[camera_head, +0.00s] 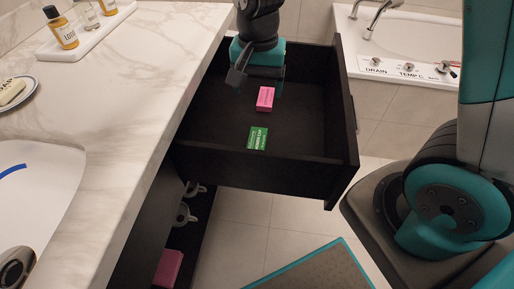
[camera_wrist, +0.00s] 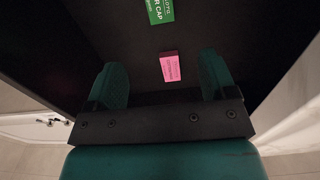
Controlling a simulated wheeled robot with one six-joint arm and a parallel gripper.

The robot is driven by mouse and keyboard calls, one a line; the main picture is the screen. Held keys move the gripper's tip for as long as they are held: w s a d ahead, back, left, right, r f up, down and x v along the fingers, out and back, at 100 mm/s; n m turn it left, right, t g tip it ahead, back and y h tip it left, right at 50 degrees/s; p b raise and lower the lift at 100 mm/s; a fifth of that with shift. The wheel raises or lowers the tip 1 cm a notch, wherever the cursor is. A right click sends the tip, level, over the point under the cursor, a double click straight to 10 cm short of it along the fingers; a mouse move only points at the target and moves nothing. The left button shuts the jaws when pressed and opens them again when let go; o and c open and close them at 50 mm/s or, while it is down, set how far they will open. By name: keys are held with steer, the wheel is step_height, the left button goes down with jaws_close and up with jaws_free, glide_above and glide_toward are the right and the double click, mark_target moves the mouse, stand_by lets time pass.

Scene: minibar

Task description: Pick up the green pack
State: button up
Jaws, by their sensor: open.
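The green pack (camera_head: 257,138) lies flat in the open dark drawer (camera_head: 265,174), close to its front panel. It has white print and also shows at the top edge of the wrist view (camera_wrist: 159,11), partly cut off. A pink pack (camera_head: 265,98) lies behind it in the drawer; in the wrist view the pink pack (camera_wrist: 170,67) is nearer to my fingers. My gripper (camera_head: 240,76) is at the back of the drawer, apart from both packs. In the wrist view my gripper (camera_wrist: 163,80) has its two fingers spread with nothing held between them.
The marble counter (camera_head: 125,70) runs along the left, with a white tray (camera_head: 88,36) and bottle (camera_head: 62,30). The drawer's walls surround the packs. Below are cups (camera_head: 184,214) and a pink box (camera_head: 168,267). A bathtub (camera_head: 410,38) is behind right.

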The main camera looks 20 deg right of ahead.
steer(key=b, duration=0.2)
glide_above(257, 139)
steer(key=f, duration=1)
steer(key=shift+w+d+f, duration=0.2)
steer(key=shift+w+d, duration=0.1)
steer(key=shift+w, duration=0.1)
steer(key=f, duration=0.1)
steer(key=f+b, duration=0.1)
steer(key=f, duration=0.3)
steer(key=shift+s+a+f+b, duration=0.1)
steer(key=shift+s+a+b, duration=0.15)
steer(key=shift+s+b, duration=0.15)
steer(key=c, duration=1)
